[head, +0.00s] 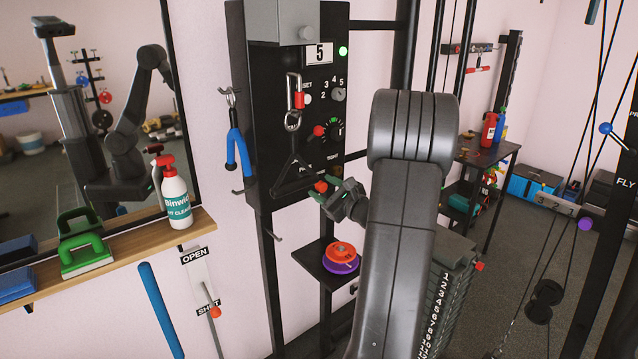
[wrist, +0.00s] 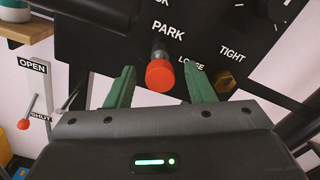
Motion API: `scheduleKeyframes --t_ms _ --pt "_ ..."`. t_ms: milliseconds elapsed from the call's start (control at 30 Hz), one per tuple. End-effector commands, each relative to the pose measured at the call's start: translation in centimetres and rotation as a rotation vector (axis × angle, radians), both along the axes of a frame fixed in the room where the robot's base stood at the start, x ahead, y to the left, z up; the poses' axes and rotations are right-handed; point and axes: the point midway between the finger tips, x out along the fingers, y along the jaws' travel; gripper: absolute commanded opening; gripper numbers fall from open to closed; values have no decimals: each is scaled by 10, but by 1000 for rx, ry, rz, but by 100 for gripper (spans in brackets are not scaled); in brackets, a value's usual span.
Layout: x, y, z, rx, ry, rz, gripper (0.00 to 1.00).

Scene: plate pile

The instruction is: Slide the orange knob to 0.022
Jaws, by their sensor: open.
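An orange-red knob (wrist: 160,73) on a short metal stem sticks out of the black panel under the word PARK. In the head view the same knob (head: 320,186) shows low on the panel. My gripper (wrist: 159,69) is open, with one green finger on each side of the knob. Gaps show between the knob and both fingers, and nothing is held. In the head view my gripper (head: 328,197) is right at the knob, partly hidden by my arm. No scale for the knob can be read.
A brass knob (wrist: 225,81) marked LOOSE and TIGHT sits close beside the right finger. A black triangular handle (head: 293,172) hangs just left of the knob. A small shelf (head: 318,271) with orange and purple discs is below. A red-tipped lever (head: 214,311) is at lower left.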

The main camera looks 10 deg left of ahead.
Motion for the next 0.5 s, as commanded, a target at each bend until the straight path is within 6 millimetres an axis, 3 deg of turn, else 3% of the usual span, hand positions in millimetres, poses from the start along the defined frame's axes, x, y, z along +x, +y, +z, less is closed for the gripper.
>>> scheduleKeyframes --t_ms 200,500 --pt "14 18 0 0 0 1 49" --pt "16 20 0 0 0 0 49"
